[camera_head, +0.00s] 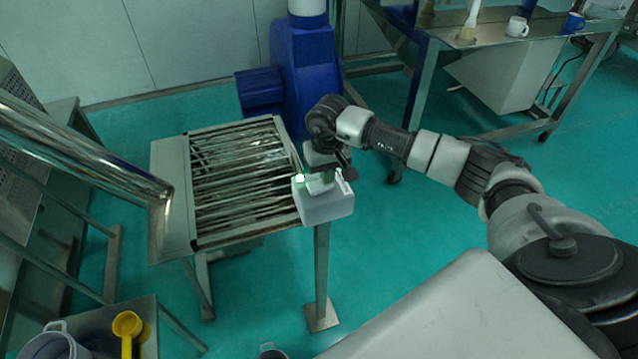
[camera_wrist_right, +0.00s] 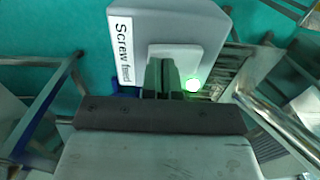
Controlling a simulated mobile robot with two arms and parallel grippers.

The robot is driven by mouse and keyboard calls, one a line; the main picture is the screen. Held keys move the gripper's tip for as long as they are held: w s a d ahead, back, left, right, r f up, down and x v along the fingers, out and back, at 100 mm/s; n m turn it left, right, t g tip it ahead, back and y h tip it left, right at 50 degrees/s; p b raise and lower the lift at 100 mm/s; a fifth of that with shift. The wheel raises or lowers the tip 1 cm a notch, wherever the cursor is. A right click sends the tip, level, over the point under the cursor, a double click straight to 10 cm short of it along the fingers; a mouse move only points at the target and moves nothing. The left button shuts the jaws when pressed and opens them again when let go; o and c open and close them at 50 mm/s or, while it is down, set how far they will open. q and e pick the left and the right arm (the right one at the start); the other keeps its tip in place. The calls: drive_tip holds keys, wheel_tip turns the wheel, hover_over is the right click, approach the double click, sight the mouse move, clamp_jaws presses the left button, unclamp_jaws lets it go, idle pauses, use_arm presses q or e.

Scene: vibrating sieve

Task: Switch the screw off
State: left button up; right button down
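The light grey screw control box (camera_head: 325,205) stands on a metal post beside the slatted metal frame in the head view. In the right wrist view the box (camera_wrist_right: 205,25) carries a "Screw feed" label (camera_wrist_right: 123,52) and a pale panel. A green lamp (camera_wrist_right: 193,85) on it is lit; its glow (camera_head: 299,178) also shows in the head view. My right gripper (camera_head: 326,180) is at the box's top face. In the wrist view its dark fingers (camera_wrist_right: 164,78) are close together in front of the panel. They hide the switch, and I cannot tell whether they touch it. My left gripper is out of view.
The slatted metal frame (camera_head: 240,165) is left of the box, with a blue machine (camera_head: 305,75) behind. A metal tube (camera_head: 90,155) slopes in from the left. A yellow scoop (camera_head: 127,325) lies at lower left. A table with mugs (camera_head: 517,27) is at back right.

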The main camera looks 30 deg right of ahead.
drive_tip(key=shift+f, duration=0.3)
drive_tip(key=shift+r, duration=0.1)
drive_tip(key=shift+w+r, duration=0.1)
drive_tip(key=shift+r, duration=0.6)
drive_tip(key=shift+r+p, duration=1.35)
drive_tip(key=shift+r, duration=1.4)
